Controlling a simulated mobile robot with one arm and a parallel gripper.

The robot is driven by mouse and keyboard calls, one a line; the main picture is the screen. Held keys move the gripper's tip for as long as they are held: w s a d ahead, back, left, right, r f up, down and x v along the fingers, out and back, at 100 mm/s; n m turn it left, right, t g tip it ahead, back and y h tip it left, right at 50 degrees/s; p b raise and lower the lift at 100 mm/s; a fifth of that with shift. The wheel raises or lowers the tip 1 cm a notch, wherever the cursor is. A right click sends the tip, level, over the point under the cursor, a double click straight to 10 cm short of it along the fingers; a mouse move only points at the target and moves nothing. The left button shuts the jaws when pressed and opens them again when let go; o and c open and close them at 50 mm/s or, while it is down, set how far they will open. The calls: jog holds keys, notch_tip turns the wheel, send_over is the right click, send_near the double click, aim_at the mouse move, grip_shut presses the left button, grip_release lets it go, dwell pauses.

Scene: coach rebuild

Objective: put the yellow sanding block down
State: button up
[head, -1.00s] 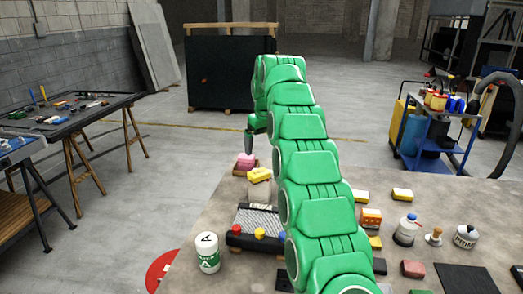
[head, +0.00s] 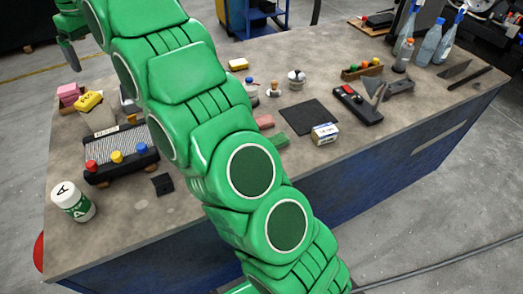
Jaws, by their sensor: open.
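A yellow sanding block (head: 88,101) lies at the left back of the workbench, on or against a pale beige block (head: 100,119). Pink blocks (head: 70,93) sit just left of it. My gripper (head: 72,54) is at the upper left, above and beyond the pink blocks in the picture. It looks open, with nothing seen in it and apart from the yellow block. My arm crosses the bench and hides part of its middle.
A black device with coloured knobs (head: 117,156) and a white-green canister (head: 73,201) stand at the left. A black mat (head: 309,117), a small box (head: 325,134), a black tool (head: 357,104) and bottles (head: 430,45) are to the right. The front right bench top is clear.

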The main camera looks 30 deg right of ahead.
jog(key=s+d+r+m, duration=0.2)
jog(key=s+d, duration=0.7)
jog(key=s, duration=0.2)
jog(key=s+d+f+m, duration=0.2)
jog(key=s+d+f, duration=0.2)
jog(key=s, duration=0.9)
jog(key=s+d+f+m+g, duration=0.1)
jog(key=s+d+f, duration=0.3)
jog(key=s, duration=1)
jog(key=s+d+f+m+g+h, duration=0.1)
jog(key=s+d+f, duration=0.3)
jog(key=s, duration=0.9)
jog(key=d+m, duration=0.1)
jog(key=d, duration=0.2)
jog(key=shift+s+d+f+m, duration=0.2)
jog(key=shift+d+f+m, duration=0.05)
jog(key=shift+f+m, duration=0.1)
jog(key=shift+r, duration=0.15)
